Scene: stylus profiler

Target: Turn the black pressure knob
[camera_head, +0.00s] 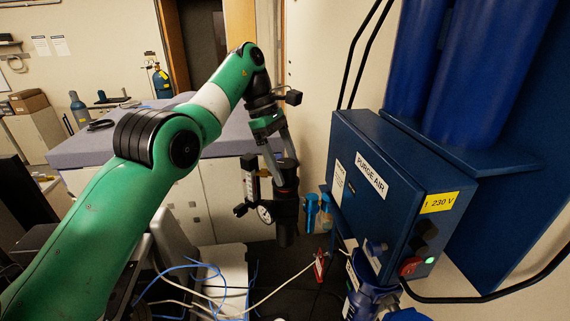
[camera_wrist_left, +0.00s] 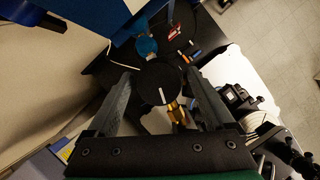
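The black pressure knob (camera_wrist_left: 158,78) is round with a short white line on its top. In the wrist view it lies between the two fingertips of my left gripper (camera_wrist_left: 160,73), which are spread to its sides. Whether the fingers touch the knob, I cannot tell. In the head view my left gripper (camera_head: 281,166) points down, its fingers reaching around the top of the knob (camera_head: 287,172). The knob sits on a dark upright regulator body (camera_head: 287,218) with a small round gauge (camera_head: 265,214). My right gripper is not in view.
A blue PURGE AIR cabinet (camera_head: 372,200) stands to the right, with a red switch (camera_head: 410,266) and green light. Blue filters (camera_head: 311,212) hang beside the regulator. A clear-fronted meter (camera_head: 250,178) stands left of the knob. A grey-topped bench (camera_head: 130,140) is behind.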

